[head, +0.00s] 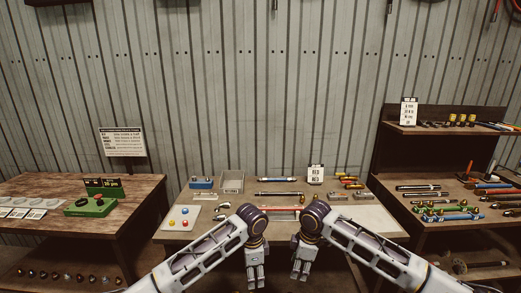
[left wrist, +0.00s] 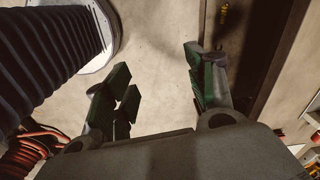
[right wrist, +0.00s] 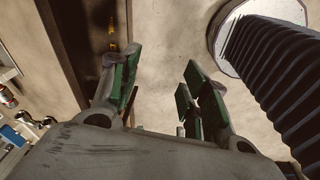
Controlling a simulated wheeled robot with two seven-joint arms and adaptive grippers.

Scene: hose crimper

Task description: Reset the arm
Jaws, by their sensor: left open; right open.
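My left gripper (head: 255,277) hangs pointing down in front of the middle table's front edge in the head view. In the left wrist view its green-padded fingers (left wrist: 160,85) are apart with nothing between them. My right gripper (head: 300,269) hangs close beside it on the right, also pointing down. In the right wrist view its fingers (right wrist: 158,90) are apart and empty, with the floor below. Both arms are bent inward toward each other in front of the table.
The middle table (head: 175,238) holds a grey bin (head: 232,182), a white panel with coloured buttons (head: 178,218), a sign card (head: 315,174) and several small parts. A wooden table (head: 130,190) with a green box (head: 90,206) stands left. A shelved bench (head: 440,133) with several tools stands right.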

